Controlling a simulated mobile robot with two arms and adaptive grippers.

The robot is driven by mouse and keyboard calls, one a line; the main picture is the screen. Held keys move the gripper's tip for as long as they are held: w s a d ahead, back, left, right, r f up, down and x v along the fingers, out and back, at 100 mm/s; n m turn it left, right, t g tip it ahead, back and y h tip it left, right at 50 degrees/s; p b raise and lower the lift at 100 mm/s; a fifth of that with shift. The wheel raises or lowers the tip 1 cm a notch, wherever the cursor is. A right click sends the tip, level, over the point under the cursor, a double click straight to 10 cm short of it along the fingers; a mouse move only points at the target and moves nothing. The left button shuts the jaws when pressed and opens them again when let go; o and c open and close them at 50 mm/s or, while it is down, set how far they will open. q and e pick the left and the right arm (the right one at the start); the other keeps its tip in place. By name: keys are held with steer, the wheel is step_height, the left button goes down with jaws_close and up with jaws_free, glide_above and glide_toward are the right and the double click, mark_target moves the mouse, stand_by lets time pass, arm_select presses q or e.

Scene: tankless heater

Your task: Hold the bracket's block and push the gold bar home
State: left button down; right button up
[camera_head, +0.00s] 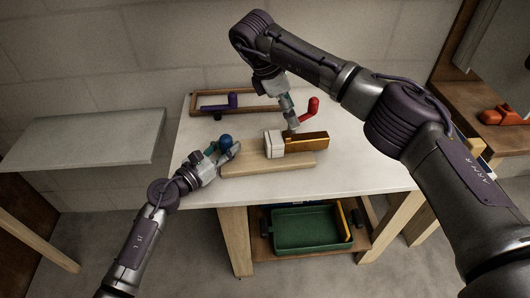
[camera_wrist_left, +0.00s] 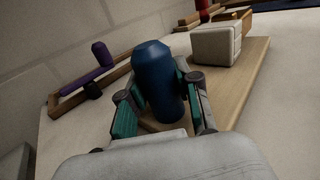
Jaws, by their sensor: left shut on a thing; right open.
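The bracket's white block (camera_head: 274,146) stands on a pale wooden board (camera_head: 265,168) on the table. The gold bar (camera_head: 310,141) extends right from the block; whether it is fully seated I cannot tell. My left gripper (camera_head: 222,148) is shut on a blue rounded handle (camera_wrist_left: 158,80) at the board's left end, apart from the white block (camera_wrist_left: 216,44). Whether the handle is fixed to the board is hidden. My right gripper (camera_head: 292,124) is open, pointing down just above and behind the junction of block and bar; contact is unclear.
A red handle (camera_head: 310,110) stands behind the gold bar, close to my right gripper. A wooden frame (camera_head: 265,105) with a purple handle (camera_head: 234,101) lies at the table's back left. A green tray (camera_head: 305,230) sits on the shelf below. The front tabletop strip is clear.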

arm_select(q)
steer(key=shift+f, duration=0.15)
steer(key=c, duration=0.7)
jaws_free()
steer(key=v, duration=1.2)
steer(key=shift+d, duration=0.1)
arm_select(e)
steer(key=shift+f, duration=0.1)
